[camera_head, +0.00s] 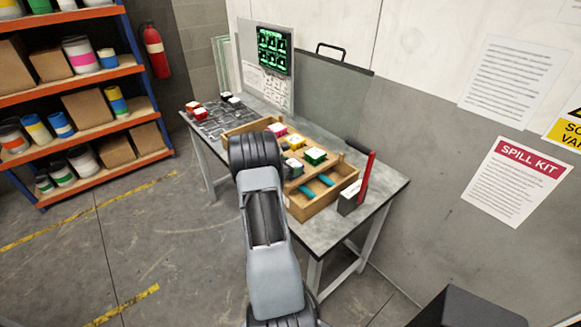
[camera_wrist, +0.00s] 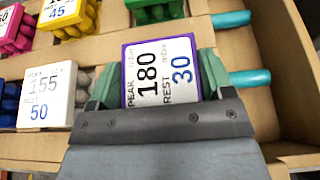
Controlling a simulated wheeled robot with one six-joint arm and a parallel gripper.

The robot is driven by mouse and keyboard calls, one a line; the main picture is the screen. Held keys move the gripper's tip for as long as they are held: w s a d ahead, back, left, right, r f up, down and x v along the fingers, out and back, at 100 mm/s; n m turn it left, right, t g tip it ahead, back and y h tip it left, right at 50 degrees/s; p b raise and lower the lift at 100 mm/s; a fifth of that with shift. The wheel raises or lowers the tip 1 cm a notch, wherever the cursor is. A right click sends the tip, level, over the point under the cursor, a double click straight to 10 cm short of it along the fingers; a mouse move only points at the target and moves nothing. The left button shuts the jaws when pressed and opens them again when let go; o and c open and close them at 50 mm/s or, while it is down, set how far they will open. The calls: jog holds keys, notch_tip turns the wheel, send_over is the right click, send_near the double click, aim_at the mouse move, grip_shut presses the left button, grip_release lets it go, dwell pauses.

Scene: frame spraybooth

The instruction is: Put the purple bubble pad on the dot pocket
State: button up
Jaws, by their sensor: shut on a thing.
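The purple bubble pad (camera_wrist: 160,72) shows in the wrist view with a white label reading 180 and 30. My gripper (camera_wrist: 158,85) is shut on it, with a green finger against each side. The pad is over or in the wooden tray; I cannot tell whether it is lifted clear. A dark grid mat (camera_head: 213,124) with pocket outlines lies at the table's far left end. The dot pocket cannot be made out there.
The wooden tray (camera_head: 325,197) holds green (camera_wrist: 155,10), yellow (camera_wrist: 68,15), pink (camera_wrist: 14,28) and white-labelled pads (camera_wrist: 47,95), plus teal rods (camera_wrist: 248,78). Red (camera_head: 193,107) and black pads (camera_head: 232,100) stand on the mat. A lit green screen (camera_head: 273,50) and a red-handled item (camera_head: 364,178) flank the tray.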

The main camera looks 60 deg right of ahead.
jog(key=shift+f, duration=0.2)
jog(key=o, duration=0.9)
jog(key=shift+r, duration=0.1)
jog(key=shift+r, duration=0.1)
jog(key=shift+w+a+r, duration=0.1)
jog(key=shift+a+r, duration=0.05)
jog(key=shift+a, duration=0.05)
jog(key=w+a+r+m+y+b, duration=0.1)
jog(key=a+r, duration=0.2)
jog(key=a, duration=0.3)
jog(key=w+a+r+m+t, duration=0.1)
jog(key=a+r, duration=0.2)
jog(key=a, duration=0.3)
jog(key=w+a+r+m+y+b, duration=0.1)
jog(key=a+r, duration=0.2)
jog(key=a, duration=0.3)
jog(key=s+a+r+m+t+y, duration=0.2)
jog(key=s+a+m+y, duration=0.1)
jog(key=a, duration=0.7)
jog(key=s+a+r+m+t+y, duration=0.1)
jog(key=s+a+m+t+y, duration=0.2)
jog(key=a, duration=0.8)
jog(key=s+a+r+m+t+y, duration=0.2)
jog(key=a+m+y, duration=0.2)
jog(key=a, duration=0.6)
jog(key=shift+s+a+r+m+t+y, duration=0.3)
jog(key=shift+s+a+m+y, duration=0.1)
jog(key=shift+m, duration=0.3)
